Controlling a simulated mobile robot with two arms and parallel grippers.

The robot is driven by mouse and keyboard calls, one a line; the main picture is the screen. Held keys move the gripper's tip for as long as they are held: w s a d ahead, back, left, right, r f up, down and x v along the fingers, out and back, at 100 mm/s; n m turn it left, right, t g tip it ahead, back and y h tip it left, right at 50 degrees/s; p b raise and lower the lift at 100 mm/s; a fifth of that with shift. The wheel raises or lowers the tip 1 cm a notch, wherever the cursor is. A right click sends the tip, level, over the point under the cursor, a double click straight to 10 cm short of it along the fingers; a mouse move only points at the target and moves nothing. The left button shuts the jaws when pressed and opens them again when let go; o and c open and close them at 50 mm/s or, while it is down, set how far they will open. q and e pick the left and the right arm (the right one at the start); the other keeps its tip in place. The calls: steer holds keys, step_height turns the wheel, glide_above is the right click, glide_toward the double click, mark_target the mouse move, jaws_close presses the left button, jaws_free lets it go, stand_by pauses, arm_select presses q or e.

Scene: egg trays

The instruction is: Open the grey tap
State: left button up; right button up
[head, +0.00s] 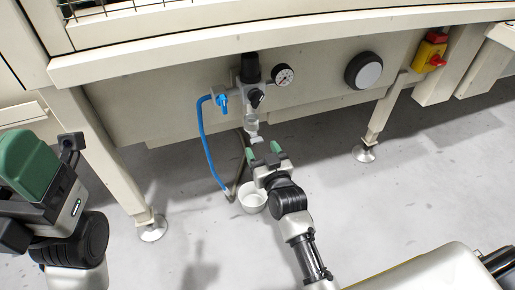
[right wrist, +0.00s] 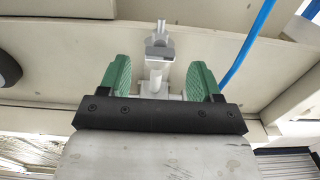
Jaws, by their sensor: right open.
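The grey tap (head: 255,139) hangs below the clear bowl of an air filter unit (head: 251,95) under the machine's edge. In the right wrist view the tap (right wrist: 159,48) shows as a small grey fitting with a pale stem below it, centred between the fingers and just beyond their tips. My right gripper (head: 266,152) is open with green fingers, just below the tap, and holds nothing; it also shows in the right wrist view (right wrist: 160,78). I cannot tell whether the fingers touch the stem. My left gripper (head: 28,165) is at the left edge, partly out of frame.
A blue hose (head: 205,150) runs down left of the filter from a blue valve (head: 222,103).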

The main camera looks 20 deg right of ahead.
mark_target(256, 139)
steer(key=w+b, duration=0.1)
steer(key=w, duration=0.2)
steer(key=shift+w, duration=0.35)
steer(key=c, duration=0.9)
